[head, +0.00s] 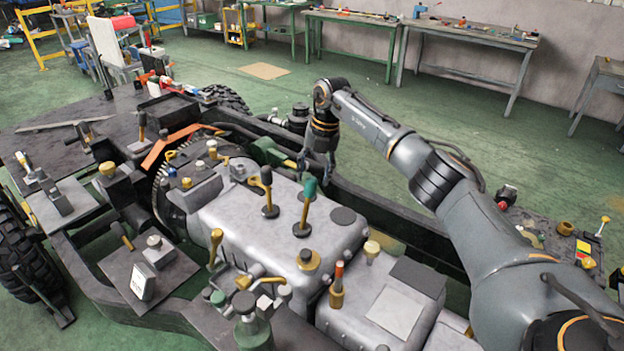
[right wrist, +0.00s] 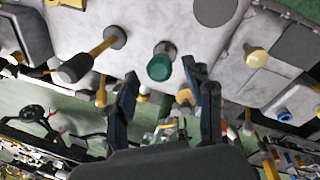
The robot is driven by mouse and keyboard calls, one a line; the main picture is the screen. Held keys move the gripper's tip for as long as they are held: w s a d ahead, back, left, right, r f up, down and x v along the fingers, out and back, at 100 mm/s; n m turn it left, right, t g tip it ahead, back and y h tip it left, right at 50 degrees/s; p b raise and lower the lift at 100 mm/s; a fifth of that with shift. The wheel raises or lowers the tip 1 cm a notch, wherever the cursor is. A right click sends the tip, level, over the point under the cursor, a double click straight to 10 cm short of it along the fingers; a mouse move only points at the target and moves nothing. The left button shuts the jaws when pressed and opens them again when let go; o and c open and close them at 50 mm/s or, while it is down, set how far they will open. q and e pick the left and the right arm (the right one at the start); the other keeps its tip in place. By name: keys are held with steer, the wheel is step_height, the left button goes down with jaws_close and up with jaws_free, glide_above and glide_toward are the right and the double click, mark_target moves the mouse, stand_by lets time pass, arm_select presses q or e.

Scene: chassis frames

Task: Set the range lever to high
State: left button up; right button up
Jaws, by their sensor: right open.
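A lever with a green knob (head: 309,188) rises from a dark round base on the grey transmission housing (head: 240,215). A second lever with a yellow shaft and dark knob (head: 266,177) stands to its left. No readable label tells which one is the range lever. My right gripper (head: 318,168) is open and empty, pointing down beyond the green knob in the head view. In the right wrist view, the green knob (right wrist: 160,66) shows near the space between the open fingers, and the dark knob (right wrist: 75,68) lies left of them. I cannot tell any contact. My left gripper is out of view.
Several other knobs and levers crowd the chassis, including a yellow-handled one (head: 216,240) and an orange-topped one (head: 337,285). A dark frame rail (head: 375,220) runs beside the housing. Workbenches (head: 470,45) stand at the back, with open green floor before them.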

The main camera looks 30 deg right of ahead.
mark_target(312, 179)
step_height(312, 179, down, 2)
steer(key=shift+w+a+f, duration=0.1)
steer(key=shift+a+f, duration=0.05)
steer(key=shift+f, duration=0.1)
steer(key=shift+w+a+f+p, duration=0.15)
steer(key=shift+f+p, duration=0.15)
steer(key=shift+f, duration=0.25)
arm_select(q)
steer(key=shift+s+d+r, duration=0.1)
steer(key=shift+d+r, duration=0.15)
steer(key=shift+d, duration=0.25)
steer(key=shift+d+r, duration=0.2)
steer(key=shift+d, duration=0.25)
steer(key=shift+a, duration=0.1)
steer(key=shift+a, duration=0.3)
arm_select(e)
jaws_close()
